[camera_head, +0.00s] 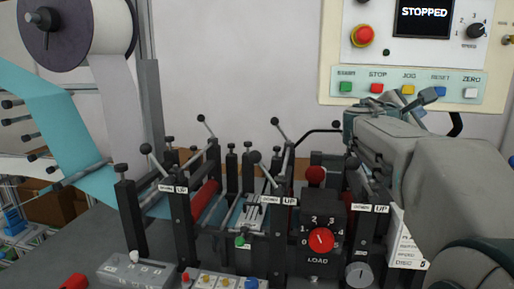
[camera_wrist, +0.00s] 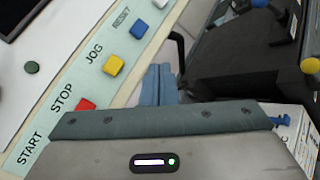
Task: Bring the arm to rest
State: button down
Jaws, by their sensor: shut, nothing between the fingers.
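My gripper (camera_head: 430,95) is in front of the lower edge of the control panel (camera_head: 326,60), close to the yellow JOG and blue RESET buttons in the head view. Its fingers are together and empty. My arm reaches in from the right side. In the wrist view my gripper's blue-grey fingers (camera_wrist: 158,85) lie beside the button strip (camera_wrist: 65,80), apart from the red STOP button (camera_wrist: 86,104) and the yellow JOG button (camera_wrist: 113,65). Whether they touch the panel cannot be told. The panel's display (camera_head: 424,14) reads STOPPED.
Below the panel stands a machine with black posts, levers and a red LOAD knob (camera_head: 320,240). A large roll (camera_head: 90,30) and a blue web (camera_head: 65,125) are at left. A red emergency button (camera_head: 364,35) is on the panel. Bare wall (camera_head: 240,70) shows left of the panel.

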jog(key=s+a+f+m+g+y, duration=0.2)
jog(key=s+a+f+m+y, duration=0.3)
jog(key=f, duration=0.7)
jog(key=s+a+f+m+g+y, duration=0.2)
jog(key=s+a+f+m+y, duration=0.3)
jog(key=s+a+f, duration=0.5)
jog(key=s+a+f+m+g+y, duration=0.2)
jog(key=s+a+f+m+y, duration=0.3)
jog(key=f, duration=0.9)
jog(key=s+a, duration=0.2)
jog(key=a, duration=0.2)
jog(key=shift+s+y, duration=0.35)
jog(key=shift+y, duration=0.05)
jog(key=shift+a, duration=0.1)
